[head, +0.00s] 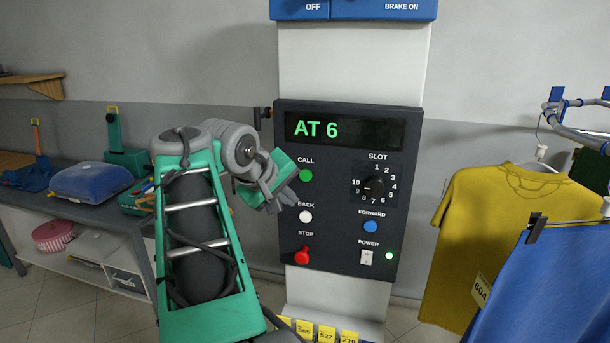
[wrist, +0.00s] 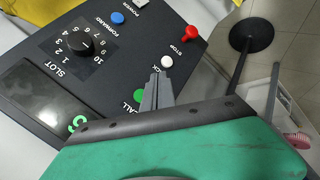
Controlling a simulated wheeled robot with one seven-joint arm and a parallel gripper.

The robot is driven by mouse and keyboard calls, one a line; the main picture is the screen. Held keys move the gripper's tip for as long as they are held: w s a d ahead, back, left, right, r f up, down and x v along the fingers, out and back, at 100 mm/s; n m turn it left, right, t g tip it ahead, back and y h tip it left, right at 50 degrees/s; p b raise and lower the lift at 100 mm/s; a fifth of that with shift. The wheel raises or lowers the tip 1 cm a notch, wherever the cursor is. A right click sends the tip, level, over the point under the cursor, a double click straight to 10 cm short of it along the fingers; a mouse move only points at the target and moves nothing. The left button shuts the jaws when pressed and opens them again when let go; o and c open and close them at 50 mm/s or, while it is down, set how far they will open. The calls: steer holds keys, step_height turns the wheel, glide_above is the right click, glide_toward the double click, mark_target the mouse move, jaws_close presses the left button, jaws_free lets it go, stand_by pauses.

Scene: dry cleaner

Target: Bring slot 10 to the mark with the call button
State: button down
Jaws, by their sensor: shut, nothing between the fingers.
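The dark control panel (head: 335,235) has a display (head: 343,130) reading "AT 6". The green CALL button (head: 306,176) sits above the white BACK button (head: 306,216). The black SLOT dial (head: 374,188) has its pale pointer turned left, towards 9 or 10; I cannot tell which. My gripper (head: 294,199) is shut and empty in front of the panel's left side. In the wrist view its fingertips (wrist: 158,74) appear beside the BACK button (wrist: 167,62), and the CALL button (wrist: 139,96) is partly hidden behind the fingers. Contact cannot be told.
The red STOP button (head: 302,255) is below BACK. The blue FORWARD button (head: 371,226) and the power switch (head: 365,257) are at right, with a lit green lamp (head: 389,256). Yellow (head: 470,230) and blue garments (head: 545,285) hang at right. A counter (head: 75,206) stands left.

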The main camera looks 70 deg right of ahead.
mark_target(301, 178)
steer(key=shift+d, duration=0.1)
steer(key=w+d+p, duration=0.1)
steer(key=d, duration=0.7)
steer(key=shift+w+d, duration=0.25)
steer(key=shift+p, duration=0.3)
stand_by(1.5)
steer(key=shift+d+p, duration=0.3)
steer(key=shift+d, duration=0.1)
steer(key=shift+w+d+p, duration=0.1)
steer(key=shift+d+p, duration=0.25)
steer(key=shift+d, duration=0.05)
stand_by(0.5)
steer(key=shift+a, duration=0.8)
